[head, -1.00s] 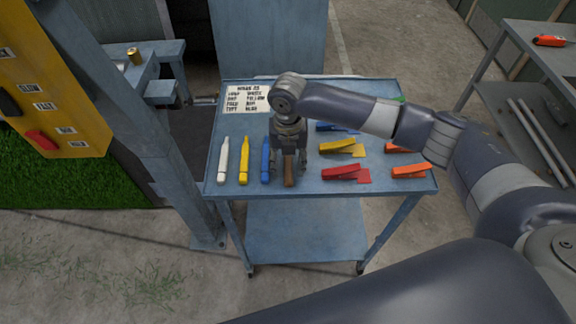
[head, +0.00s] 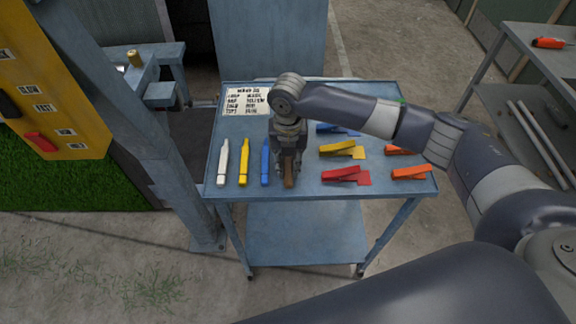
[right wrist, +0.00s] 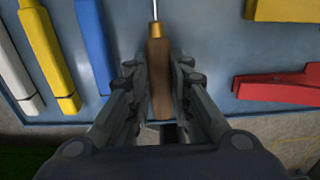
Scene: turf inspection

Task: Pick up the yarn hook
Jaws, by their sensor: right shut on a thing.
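The yarn hook (right wrist: 160,80) has a brown wooden handle, a brass-coloured collar and a thin metal shaft. In the right wrist view it lies between my right gripper's fingers (right wrist: 160,85), its shaft running up out of the frame. In the head view the handle's brown end (head: 289,180) shows below my right gripper (head: 288,168), over the near part of the blue cart top; the gripper hides the rest. My right gripper points down and is shut on the handle. I cannot tell whether the hook touches the cart top. My left gripper is not in view.
On the blue cart (head: 310,190), white (head: 222,163), yellow (head: 244,163) and blue (head: 265,163) markers lie left of my gripper. A red clip (head: 343,174), a yellow clip (head: 342,148) and orange clips (head: 409,173) lie right. A written card (head: 247,101) lies at the back left.

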